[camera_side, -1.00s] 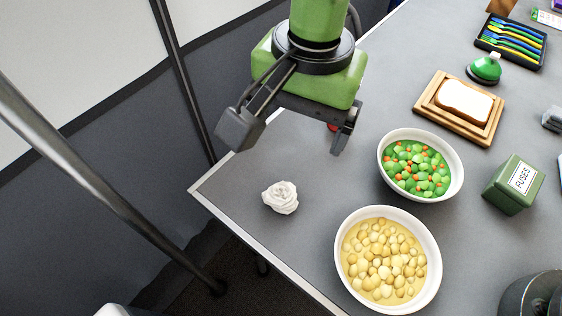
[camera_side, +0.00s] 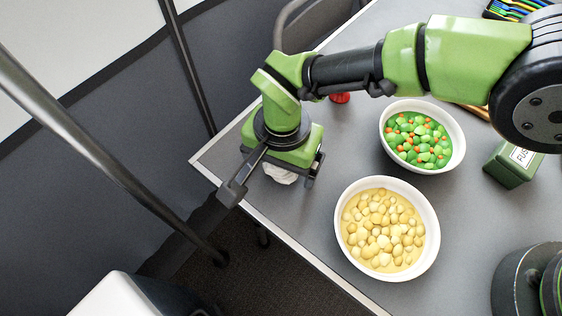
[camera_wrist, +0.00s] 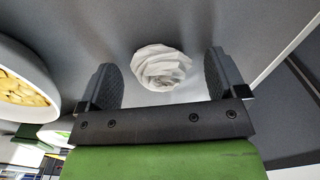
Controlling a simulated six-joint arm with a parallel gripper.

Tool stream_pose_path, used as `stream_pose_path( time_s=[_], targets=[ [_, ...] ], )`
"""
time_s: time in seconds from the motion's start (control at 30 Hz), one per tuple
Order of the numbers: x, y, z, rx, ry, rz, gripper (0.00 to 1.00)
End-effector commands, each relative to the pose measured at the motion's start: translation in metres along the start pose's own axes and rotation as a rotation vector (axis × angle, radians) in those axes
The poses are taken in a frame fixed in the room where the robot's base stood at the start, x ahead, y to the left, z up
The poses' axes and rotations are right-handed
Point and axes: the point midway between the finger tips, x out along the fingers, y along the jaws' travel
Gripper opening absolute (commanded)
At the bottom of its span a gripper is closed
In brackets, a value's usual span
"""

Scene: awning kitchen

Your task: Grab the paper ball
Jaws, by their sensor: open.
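The paper ball (camera_side: 281,174) is white and crumpled and lies on the grey table close to its edge. In the side view it is partly hidden under my gripper (camera_side: 271,184). In the wrist view the paper ball (camera_wrist: 160,68) shows between and just beyond the fingertips of my gripper (camera_wrist: 162,80). The two dark fingers are open, one on each side of the ball, with a gap on both sides. I cannot tell whether the fingertips are level with the ball.
A bowl of chickpeas (camera_side: 428,247) and a bowl of peas and carrots (camera_side: 456,160) stand to the right. A green fuses box (camera_side: 511,165) is further right. A red object (camera_side: 340,98) lies behind. The table edge (camera_side: 232,192) runs close by the ball.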

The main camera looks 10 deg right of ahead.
Motion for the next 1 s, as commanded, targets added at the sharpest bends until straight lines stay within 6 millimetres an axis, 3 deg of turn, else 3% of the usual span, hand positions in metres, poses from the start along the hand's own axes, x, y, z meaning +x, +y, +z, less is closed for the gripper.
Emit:
stream_pose_path(
  time_s=[0.27, 0.5, 0.83, 1.0],
  targets=[
    [0.005, 0.0, 0.0, -0.001, 0.0, -0.001, 0.91],
    [0.004, 0.0, 0.0, -0.001, 0.0, -0.001, 0.42],
    [0.003, 0.0, 0.0, -0.001, 0.0, -0.002, 0.41],
    [-0.016, -0.001, 0.0, -0.002, 0.001, -0.005, 0.41]
  ],
)
